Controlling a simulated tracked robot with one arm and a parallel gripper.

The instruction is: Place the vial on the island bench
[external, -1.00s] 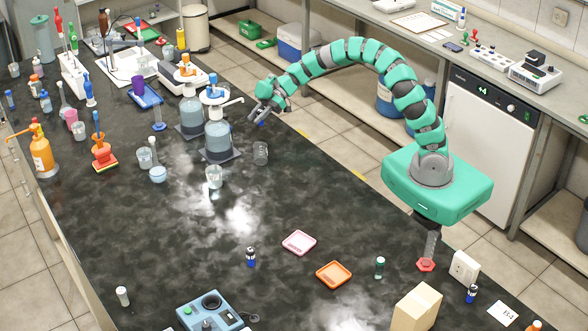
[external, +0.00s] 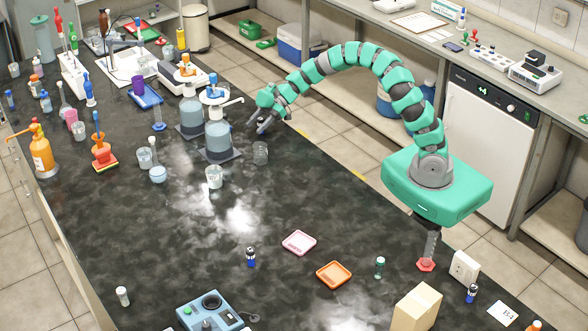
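My gripper (external: 257,124) points down at the far right edge of the island bench (external: 190,245), a long black-topped table, beside the clear bottles. A small dark and pale shape shows at its fingertips; it is too small to tell whether this is a held vial or part of the fingers. Several small vials stand upright on the bench: a blue one with a dark cap (external: 250,258), a green-capped one (external: 380,268), a white-capped one (external: 122,296) and another blue one (external: 471,293). Which is the task's vial I cannot tell.
A pink tray (external: 299,243) and an orange tray (external: 333,274) lie nearer the front. The bench middle is largely clear.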

